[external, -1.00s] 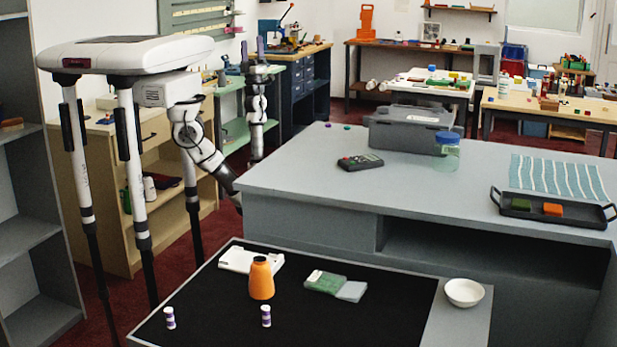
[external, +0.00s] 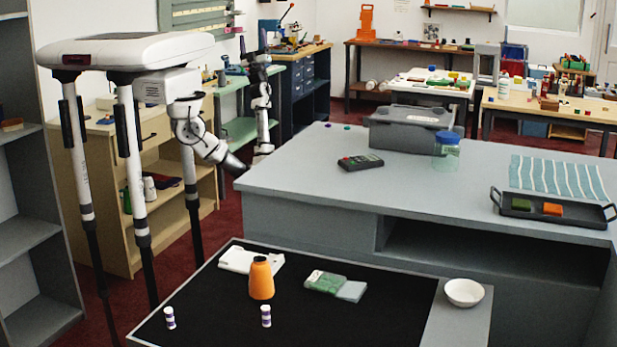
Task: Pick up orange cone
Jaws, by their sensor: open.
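A white tray-like piece (external: 250,261) lies just behind the cone. A white bowl (external: 464,293) sits at right. The raised grey counter (external: 310,180) stands behind.

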